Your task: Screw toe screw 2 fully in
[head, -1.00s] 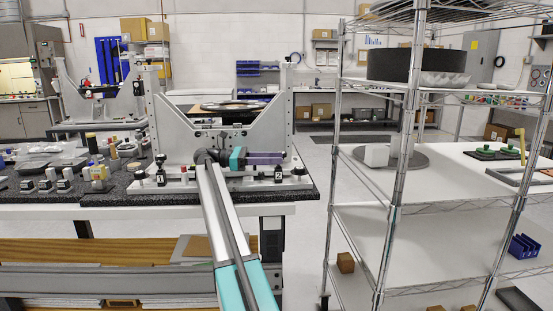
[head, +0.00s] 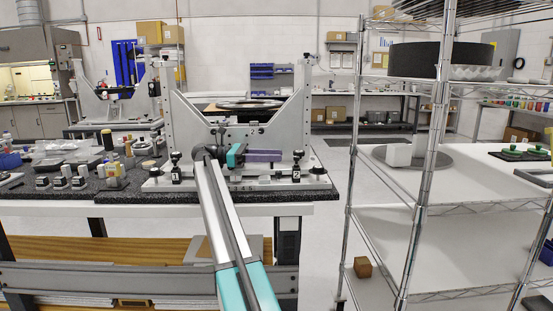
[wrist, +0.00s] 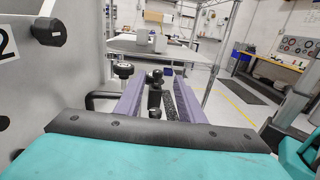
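The grey fixture (head: 190,125) stands on the dark bench top, with label 1 at its left foot and label 2 at its right foot. Toe screw 2 (head: 298,158), a black-knobbed upright, stands by label 2. My gripper (head: 280,156), teal with purple fingers, points right along the fixture's base, its tips just left of that screw in the head view. In the wrist view my gripper (wrist: 155,82) has its two purple fingers apart. Black knobbed parts (wrist: 156,76) show in the gap between them; I cannot tell whether any finger touches them. Which part is the screw there is unclear.
A black knob (wrist: 123,70) on a pale foot stands just left of the fingers. The fixture's wall (wrist: 75,75) with another black knob (wrist: 48,31) is close on the left. A wire shelf rack (head: 425,150) stands right of the bench, with open floor between.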

